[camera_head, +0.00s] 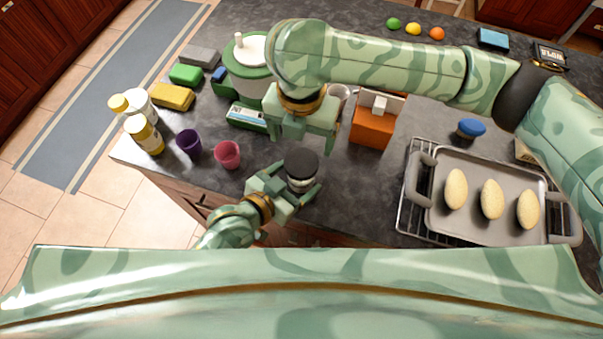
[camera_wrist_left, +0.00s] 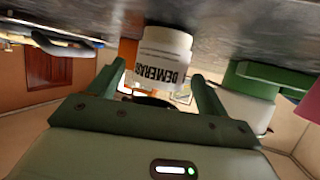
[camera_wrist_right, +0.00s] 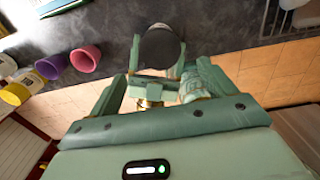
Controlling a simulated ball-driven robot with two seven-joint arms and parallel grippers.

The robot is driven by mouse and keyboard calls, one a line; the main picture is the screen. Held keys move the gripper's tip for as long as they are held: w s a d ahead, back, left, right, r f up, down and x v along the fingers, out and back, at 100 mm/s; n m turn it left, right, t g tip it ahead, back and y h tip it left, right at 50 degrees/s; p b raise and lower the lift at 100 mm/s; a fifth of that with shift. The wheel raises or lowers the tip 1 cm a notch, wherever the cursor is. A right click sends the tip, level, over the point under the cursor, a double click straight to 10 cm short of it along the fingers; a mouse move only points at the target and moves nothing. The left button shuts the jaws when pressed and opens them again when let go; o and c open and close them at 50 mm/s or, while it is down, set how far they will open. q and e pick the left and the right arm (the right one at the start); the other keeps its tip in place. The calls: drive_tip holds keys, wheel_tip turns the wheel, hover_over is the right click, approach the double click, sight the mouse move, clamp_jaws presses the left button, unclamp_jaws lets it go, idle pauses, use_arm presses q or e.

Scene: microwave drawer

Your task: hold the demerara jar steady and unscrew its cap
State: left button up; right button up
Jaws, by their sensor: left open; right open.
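The demerara jar (camera_head: 302,184) stands upright near the counter's front edge, with a black cap (camera_head: 301,163) on top. Its white label reads DEMERARA in the left wrist view (camera_wrist_left: 160,62), where the picture is upside down. My left gripper (camera_head: 299,192) is open, with its fingers on either side of the jar; I cannot tell if they touch it.
A purple cup (camera_head: 188,143) and a pink cup (camera_head: 228,155) stand left of the jar. An orange box (camera_head: 374,126) stands behind right. A baking tray (camera_head: 470,229) with three loaves lies on a rack at right. A green-and-white canister (camera_head: 247,85) stands behind left.

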use_arm(q)
drive_tip(key=shift+x, duration=0.95)
use_arm(e)
drive_tip(key=shift+a, duration=0.1)
use_arm(q)
drive_tip(key=shift+w+d, duration=0.15)
drive_tip(key=shift+w, duration=0.1)
